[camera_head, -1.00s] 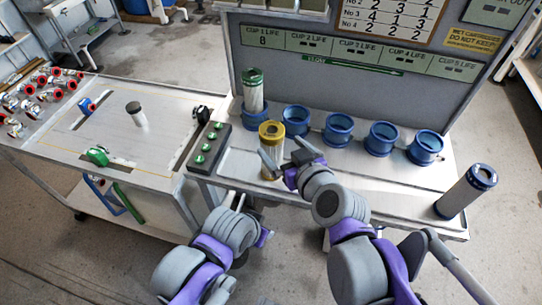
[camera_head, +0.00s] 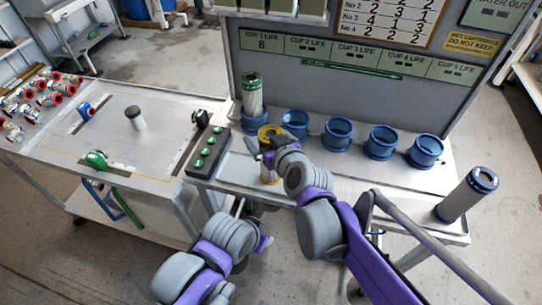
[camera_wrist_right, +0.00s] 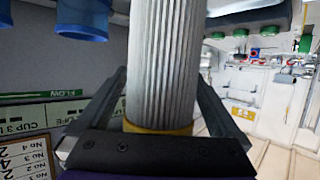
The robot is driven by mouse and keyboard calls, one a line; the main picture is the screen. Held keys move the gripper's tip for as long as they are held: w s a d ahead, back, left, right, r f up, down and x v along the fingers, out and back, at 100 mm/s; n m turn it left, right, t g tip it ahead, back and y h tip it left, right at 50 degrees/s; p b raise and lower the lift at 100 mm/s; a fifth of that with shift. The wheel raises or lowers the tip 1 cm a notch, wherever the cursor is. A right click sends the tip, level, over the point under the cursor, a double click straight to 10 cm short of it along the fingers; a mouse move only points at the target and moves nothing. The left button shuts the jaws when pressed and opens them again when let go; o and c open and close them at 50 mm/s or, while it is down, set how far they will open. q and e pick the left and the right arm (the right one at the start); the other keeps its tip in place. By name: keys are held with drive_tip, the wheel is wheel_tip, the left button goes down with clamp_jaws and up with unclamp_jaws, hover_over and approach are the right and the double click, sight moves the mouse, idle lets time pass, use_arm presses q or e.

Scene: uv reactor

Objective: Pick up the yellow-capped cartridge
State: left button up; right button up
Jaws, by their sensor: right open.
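The yellow-capped cartridge (camera_head: 268,134) stands upright on the bench in front of the blue cups, partly hidden by my right arm. My right gripper (camera_head: 259,153) is at its upper part. In the right wrist view the cartridge's pale ribbed body (camera_wrist_right: 165,60) runs between the two dark fingers of my right gripper (camera_wrist_right: 166,95), and its yellow cap (camera_wrist_right: 158,128) shows close to the palm. The fingers are open on either side of it, with a visible gap at the right finger. My left gripper (camera_head: 262,240) is low in front of the bench, and its jaws are not clear.
A green-capped cartridge (camera_head: 252,92) stands in the leftmost blue cup (camera_head: 255,122). Several empty blue cups (camera_head: 339,133) stand to its right. A button box (camera_head: 207,152) lies left of the yellow-capped cartridge.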

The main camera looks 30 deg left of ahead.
drive_tip(key=c, duration=1.4)
drive_tip(key=shift+r, duration=0.15)
